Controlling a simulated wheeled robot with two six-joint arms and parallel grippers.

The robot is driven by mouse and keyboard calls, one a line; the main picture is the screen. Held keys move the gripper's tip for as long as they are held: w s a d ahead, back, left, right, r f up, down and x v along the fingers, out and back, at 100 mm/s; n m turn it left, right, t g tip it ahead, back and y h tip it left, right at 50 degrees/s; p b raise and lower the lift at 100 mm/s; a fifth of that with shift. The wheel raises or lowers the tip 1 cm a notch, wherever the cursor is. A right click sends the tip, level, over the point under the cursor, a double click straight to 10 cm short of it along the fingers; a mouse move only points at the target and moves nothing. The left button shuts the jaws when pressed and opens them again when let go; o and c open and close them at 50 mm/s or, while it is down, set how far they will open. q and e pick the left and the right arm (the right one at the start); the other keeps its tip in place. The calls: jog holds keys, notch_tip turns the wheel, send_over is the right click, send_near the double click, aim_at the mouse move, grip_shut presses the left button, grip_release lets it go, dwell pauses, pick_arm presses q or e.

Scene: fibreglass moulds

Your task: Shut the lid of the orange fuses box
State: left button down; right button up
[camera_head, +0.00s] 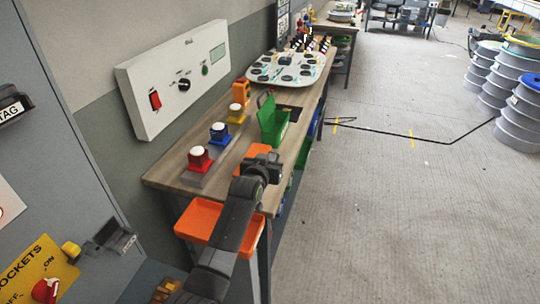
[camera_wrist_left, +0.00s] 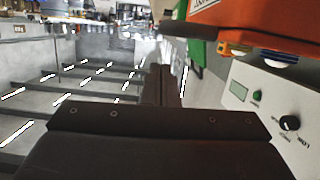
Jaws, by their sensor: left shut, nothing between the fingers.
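My left gripper (camera_head: 265,165) is at the front edge of the wooden bench, shut and empty. Its closed fingers also show in the left wrist view (camera_wrist_left: 164,85). An orange box (camera_head: 258,150) sits on the bench just behind the gripper, which partly hides it. I cannot clearly tell its lid's position. In the left wrist view a large orange surface (camera_wrist_left: 255,18) with part of a white label fills the upper right, close to the camera and beside the fingers. My right gripper is not in view.
A green box (camera_head: 272,122) stands behind the orange one on the bench. Red, blue and yellow button stations (camera_head: 199,158) line the wall side. An orange tray (camera_head: 200,216) sits at the bench's near end. The floor right of the bench is largely clear.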

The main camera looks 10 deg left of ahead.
pick_arm(q)
jog(key=shift+s+d+f+m+y, duration=0.1)
jog(key=shift+d+f+m+y, duration=0.15)
jog(key=shift+f+m, duration=0.4)
jog(key=shift+f+b, duration=0.45)
jog(key=shift+f, duration=0.2)
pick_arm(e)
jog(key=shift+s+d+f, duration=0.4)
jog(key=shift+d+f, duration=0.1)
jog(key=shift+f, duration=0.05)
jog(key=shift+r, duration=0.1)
